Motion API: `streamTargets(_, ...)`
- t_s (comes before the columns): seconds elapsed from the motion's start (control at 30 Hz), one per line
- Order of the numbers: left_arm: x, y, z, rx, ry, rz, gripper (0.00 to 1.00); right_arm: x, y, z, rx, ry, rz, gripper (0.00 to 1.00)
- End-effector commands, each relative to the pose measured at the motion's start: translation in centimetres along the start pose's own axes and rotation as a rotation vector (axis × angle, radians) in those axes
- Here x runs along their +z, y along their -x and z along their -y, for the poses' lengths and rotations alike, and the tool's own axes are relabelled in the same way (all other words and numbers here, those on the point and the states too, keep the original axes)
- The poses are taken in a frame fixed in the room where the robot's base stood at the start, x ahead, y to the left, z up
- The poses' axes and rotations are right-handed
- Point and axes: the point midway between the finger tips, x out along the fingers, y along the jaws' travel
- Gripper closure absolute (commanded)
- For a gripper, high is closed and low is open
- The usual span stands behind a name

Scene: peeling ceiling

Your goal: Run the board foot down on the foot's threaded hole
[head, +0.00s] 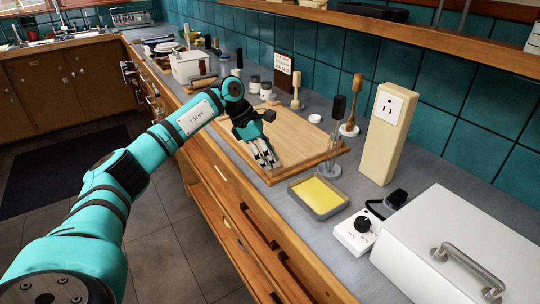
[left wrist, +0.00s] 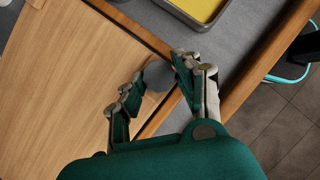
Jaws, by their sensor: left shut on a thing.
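The wooden board (head: 305,132) lies flat on the counter and fills the left of the left wrist view (left wrist: 65,85). My left gripper (head: 268,160) is over the board's near edge, pointing down. In the left wrist view its fingers (left wrist: 159,76) are shut on the board foot (left wrist: 157,75), a small round dark grey piece, at the board's corner area. I cannot tell whether the foot touches the board. The threaded hole is not visible; the foot and fingers may cover it. My right gripper is not in view.
A grey tray with a yellow inside (head: 318,196) stands just right of the board. A white knob box (head: 355,233), a cream outlet post (head: 387,135) and a white lidded box (head: 450,245) stand further right. The counter's wooden front edge (head: 270,232) runs close by.

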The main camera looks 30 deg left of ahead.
Motion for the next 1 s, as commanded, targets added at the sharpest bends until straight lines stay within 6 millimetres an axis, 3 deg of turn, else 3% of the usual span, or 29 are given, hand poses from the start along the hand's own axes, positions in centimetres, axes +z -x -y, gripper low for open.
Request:
streamTargets(0.27, -0.3, -0.4, 0.1, -0.007, 0.003, -0.008, 0.89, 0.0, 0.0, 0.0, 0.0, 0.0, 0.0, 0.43)
streamTargets(0.3, -0.3, -0.4, 0.1, -0.006, 0.003, -0.007, 0.62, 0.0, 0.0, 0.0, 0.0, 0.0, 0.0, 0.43)
streamTargets(0.47, -0.2, -0.3, 0.1, -0.003, 0.003, -0.005, 0.41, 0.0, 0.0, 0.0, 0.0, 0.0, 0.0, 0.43)
streamTargets(1.0, 0.0, 0.8, -0.1, 0.004, 0.002, 0.001, 0.4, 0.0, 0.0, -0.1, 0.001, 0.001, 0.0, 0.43)
